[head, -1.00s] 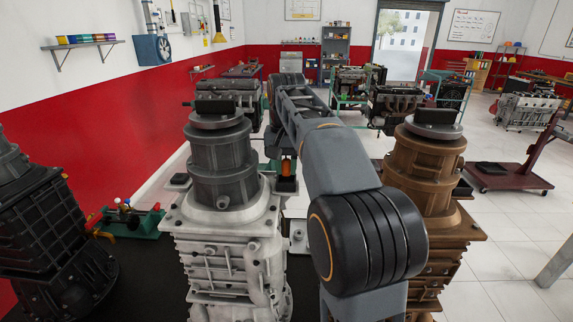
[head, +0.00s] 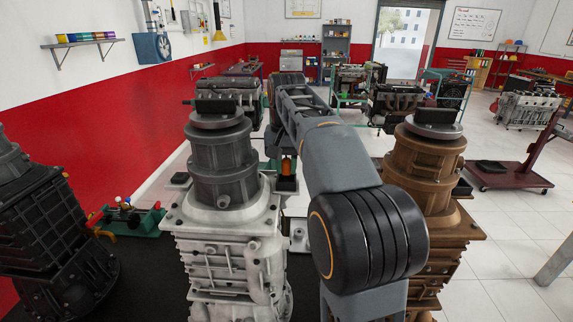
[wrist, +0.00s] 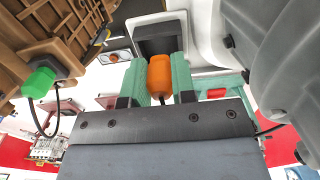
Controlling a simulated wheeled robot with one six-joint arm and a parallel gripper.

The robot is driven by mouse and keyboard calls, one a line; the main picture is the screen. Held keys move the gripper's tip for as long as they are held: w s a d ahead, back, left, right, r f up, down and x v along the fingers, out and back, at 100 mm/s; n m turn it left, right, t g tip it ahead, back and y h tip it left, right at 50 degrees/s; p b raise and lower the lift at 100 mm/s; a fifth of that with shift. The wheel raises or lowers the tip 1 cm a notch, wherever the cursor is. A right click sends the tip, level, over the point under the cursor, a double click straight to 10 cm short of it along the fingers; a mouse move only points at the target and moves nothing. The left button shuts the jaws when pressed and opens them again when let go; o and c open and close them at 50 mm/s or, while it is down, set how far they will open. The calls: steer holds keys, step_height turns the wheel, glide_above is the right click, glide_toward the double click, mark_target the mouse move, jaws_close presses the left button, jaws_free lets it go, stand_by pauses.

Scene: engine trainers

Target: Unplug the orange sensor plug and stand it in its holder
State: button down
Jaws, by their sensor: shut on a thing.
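My gripper (wrist: 160,72) is shut on the orange sensor plug (wrist: 159,74), with one teal finger on each side of it. In the head view the orange plug (head: 287,167) shows below the end of my arm, between the grey and brown housings. A dark square open box (head: 287,184), which looks like the holder, is just below the plug. In the wrist view the dark box (wrist: 160,36) lies beyond the plug's end. I cannot tell whether the plug touches it or is inside it.
A grey gearbox housing (head: 222,165) stands close on the left and a brown one (head: 425,170) on the right. A green plug (wrist: 39,82) with a black cable sits by the brown housing in the wrist view. Open floor (head: 510,215) lies to the right.

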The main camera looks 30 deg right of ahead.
steer(key=shift+f+b, duration=0.75)
steer(key=shift+f, duration=0.5)
steer(key=c, duration=1.3)
jaws_free()
steer(key=o, duration=0.4)
steer(key=shift+a+f, duration=0.1)
steer(key=shift+a, duration=0.1)
steer(key=shift+o, duration=0.2)
steer(key=shift+d, duration=0.1)
step_height(320, 180, up, 15)
steer(key=p, duration=0.4)
steer(key=shift+a+f, duration=0.2)
